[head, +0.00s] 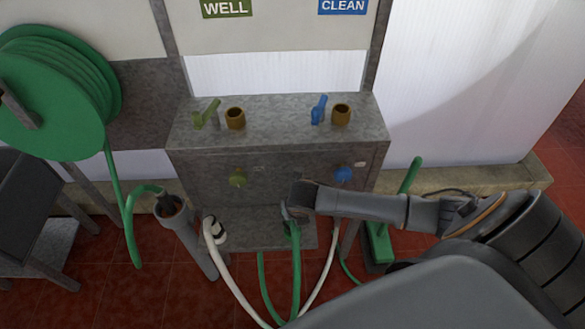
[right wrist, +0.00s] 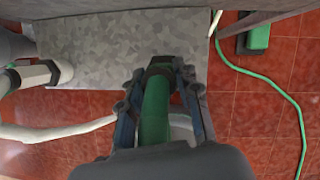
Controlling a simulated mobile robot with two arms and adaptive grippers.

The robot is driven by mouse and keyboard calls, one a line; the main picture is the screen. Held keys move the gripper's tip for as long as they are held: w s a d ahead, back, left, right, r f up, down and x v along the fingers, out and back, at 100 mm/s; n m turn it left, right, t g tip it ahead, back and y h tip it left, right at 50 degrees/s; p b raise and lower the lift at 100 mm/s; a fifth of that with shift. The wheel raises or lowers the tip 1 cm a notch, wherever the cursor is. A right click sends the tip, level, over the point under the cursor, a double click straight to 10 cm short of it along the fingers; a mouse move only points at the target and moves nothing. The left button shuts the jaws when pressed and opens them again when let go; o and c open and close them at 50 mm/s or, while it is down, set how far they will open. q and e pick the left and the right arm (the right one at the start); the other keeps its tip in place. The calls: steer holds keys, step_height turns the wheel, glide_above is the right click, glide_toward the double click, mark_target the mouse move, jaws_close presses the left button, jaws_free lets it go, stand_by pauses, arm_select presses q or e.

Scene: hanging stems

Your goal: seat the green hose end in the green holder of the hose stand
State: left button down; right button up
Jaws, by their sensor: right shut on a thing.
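My right gripper (head: 292,205) is shut on the green hose end (head: 292,232), low in front of the grey metal stand (head: 280,150). In the right wrist view the green hose (right wrist: 155,112) runs between the two fingers and has a dark collar at its far end. An olive-green round fitting (head: 238,177) sits on the stand's front face, left of the gripper, with a blue one (head: 343,174) to the right. I cannot tell for sure which part is the green holder. The hose end's tip is partly hidden by my gripper. My left gripper is not in view.
A white hose end (head: 214,232) stands left of my gripper and also shows in the right wrist view (right wrist: 45,75). A grey upright tube (head: 190,240) is further left, by the green reel (head: 60,90). A green tool (head: 380,243) stands right on the red floor.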

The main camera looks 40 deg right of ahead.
steer(key=shift+f+b, duration=0.45)
steer(key=shift+f, duration=0.7)
steer(key=shift+f, duration=0.25)
steer(key=o, duration=1.2)
steer(key=shift+o, duration=0.2)
steer(key=v, duration=1.2)
